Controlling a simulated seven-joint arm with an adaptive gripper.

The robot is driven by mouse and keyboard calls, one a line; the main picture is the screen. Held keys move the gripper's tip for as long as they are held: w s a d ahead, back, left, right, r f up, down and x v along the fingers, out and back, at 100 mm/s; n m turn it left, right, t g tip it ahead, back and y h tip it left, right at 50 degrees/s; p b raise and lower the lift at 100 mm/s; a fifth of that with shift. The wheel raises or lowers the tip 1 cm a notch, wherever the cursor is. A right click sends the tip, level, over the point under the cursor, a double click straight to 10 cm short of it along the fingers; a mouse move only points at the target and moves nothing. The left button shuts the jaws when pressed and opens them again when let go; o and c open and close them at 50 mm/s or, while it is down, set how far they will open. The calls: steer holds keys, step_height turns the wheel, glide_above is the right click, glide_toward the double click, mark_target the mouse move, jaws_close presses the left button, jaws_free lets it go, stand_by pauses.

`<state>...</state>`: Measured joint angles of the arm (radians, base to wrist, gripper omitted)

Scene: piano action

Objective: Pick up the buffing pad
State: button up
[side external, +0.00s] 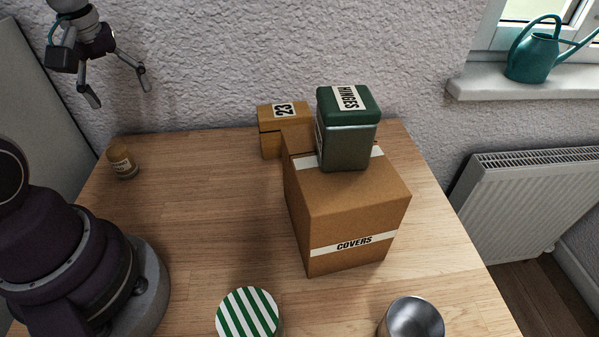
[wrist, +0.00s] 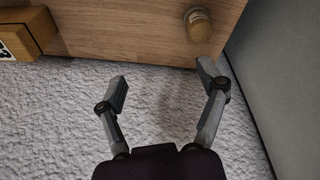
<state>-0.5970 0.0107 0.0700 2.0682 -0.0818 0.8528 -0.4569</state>
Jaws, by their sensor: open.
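I cannot make out a buffing pad in either view. My gripper (side external: 119,88) is open and empty, raised high above the back left of the table near the wall. In the wrist view its two fingers (wrist: 163,78) are spread apart, with the textured wall behind them. A small brown labelled jar (side external: 122,163) stands near the table's left edge, below my gripper. It also shows in the wrist view (wrist: 199,25), beyond the right fingertip. The insides of the closed boxes and tin are hidden.
A cardboard box marked COVERS (side external: 345,215) carries a green tin marked HINGES (side external: 348,130). A green-striped round top (side external: 247,314) and a metal cup (side external: 412,318) are at the front. The left-middle table (side external: 210,210) is clear.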

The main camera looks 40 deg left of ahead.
mark_target(115, 149)
steer(key=s+a+f+n, duration=0.1)
steer(key=s+a+f+n+g, duration=0.1)
steer(key=a+n, duration=0.1)
steer(key=s+a+f+n, duration=0.1)
steer(key=a+f, duration=0.1)
steer(key=shift+a, duration=0.2)
steer(key=f, duration=0.6)
steer(key=a+f, duration=0.1)
steer(key=f, duration=0.2)
steer(key=shift+s+f, duration=0.25)
steer(key=c, duration=1.1)
